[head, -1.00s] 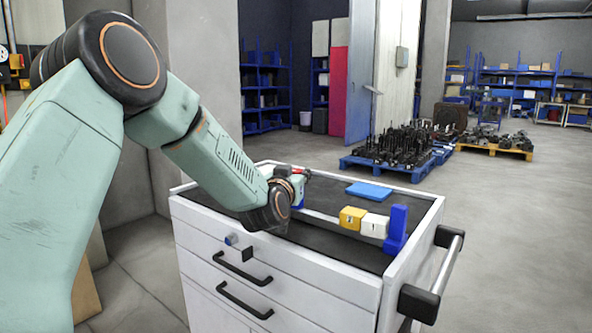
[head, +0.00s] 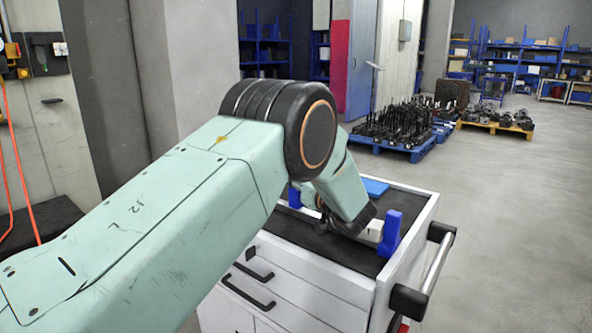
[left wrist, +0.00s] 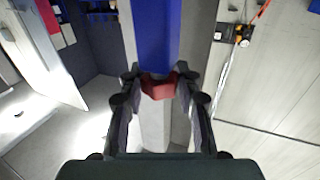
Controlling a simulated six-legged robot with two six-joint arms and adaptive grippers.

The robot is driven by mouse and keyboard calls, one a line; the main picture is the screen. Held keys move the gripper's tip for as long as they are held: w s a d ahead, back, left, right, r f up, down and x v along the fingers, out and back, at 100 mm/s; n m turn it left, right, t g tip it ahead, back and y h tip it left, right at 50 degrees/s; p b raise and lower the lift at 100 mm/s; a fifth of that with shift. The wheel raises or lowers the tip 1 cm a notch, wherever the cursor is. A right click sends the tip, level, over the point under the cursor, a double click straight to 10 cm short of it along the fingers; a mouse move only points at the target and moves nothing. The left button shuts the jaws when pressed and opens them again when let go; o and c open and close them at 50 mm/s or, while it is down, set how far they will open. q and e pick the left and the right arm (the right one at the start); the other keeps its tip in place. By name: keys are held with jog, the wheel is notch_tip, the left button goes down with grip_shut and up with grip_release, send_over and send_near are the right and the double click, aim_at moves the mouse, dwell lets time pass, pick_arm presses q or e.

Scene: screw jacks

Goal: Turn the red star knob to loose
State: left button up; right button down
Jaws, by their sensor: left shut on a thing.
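The red star knob (left wrist: 158,87) shows in the left wrist view between the fingers of my left gripper (left wrist: 160,80), which is shut on it. A blue upright part (left wrist: 158,35) stretches from the knob to the top of that view. In the head view my left arm reaches over the cart and hides the knob and the fingers. A bit of a blue part (head: 294,197) shows behind my arm. Whether the knob is loose cannot be told. My right gripper is in neither view.
The white drawer cart (head: 330,283) has a black top. A blue L-shaped block (head: 391,232) and a white block (head: 372,231) stand at its right, with a flat blue plate (head: 375,187) behind. Pallets of dark parts (head: 400,136) stand on the floor beyond.

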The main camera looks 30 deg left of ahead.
pick_arm(q)
jog(key=shift+n+g+y, duration=0.4)
jog(key=shift+n+g, duration=0.2)
jog(key=shift+g, duration=0.3)
jog(key=shift+r+g, duration=0.1)
jog(key=shift+g, duration=0.2)
jog(key=o, duration=1.2)
jog(key=shift+d, duration=0.1)
jog(key=v, duration=1.2)
